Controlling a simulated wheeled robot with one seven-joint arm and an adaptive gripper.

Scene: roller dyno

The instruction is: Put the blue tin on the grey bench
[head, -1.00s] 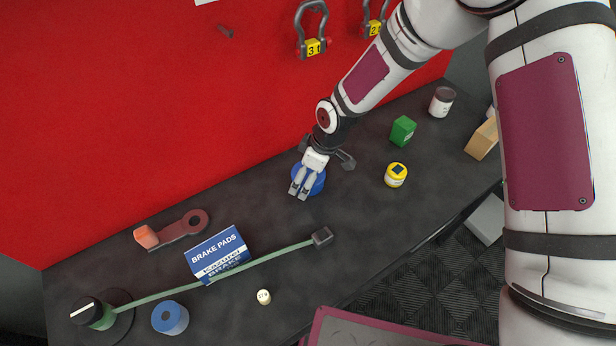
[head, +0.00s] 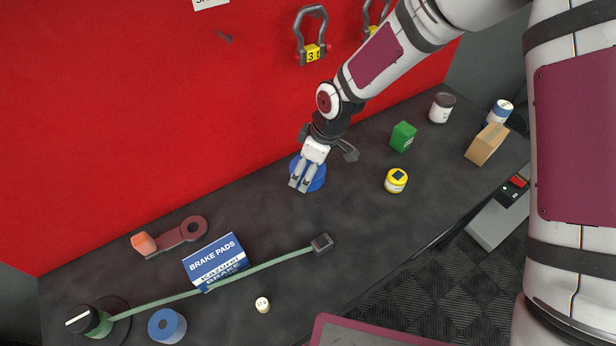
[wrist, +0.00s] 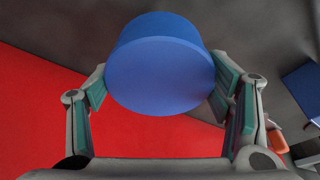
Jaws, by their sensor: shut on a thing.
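The blue tin (head: 316,180) is round and sits between the fingers of my gripper (head: 300,186), close to the red wall in the head view. In the wrist view the blue tin (wrist: 160,70) fills the space between both finger pads of my gripper (wrist: 160,88), which is shut on its sides. The dark grey bench top (head: 350,220) lies beneath and around it. I cannot tell whether the tin touches the bench or hangs just above it.
A yellow tin (head: 396,181), a green box (head: 403,137), a dark-lidded jar (head: 441,107) and a cardboard box (head: 487,145) stand to the right. A brake pads box (head: 216,262), a green torque wrench (head: 270,264) and a blue roll (head: 167,326) lie left. Bare bench lies between.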

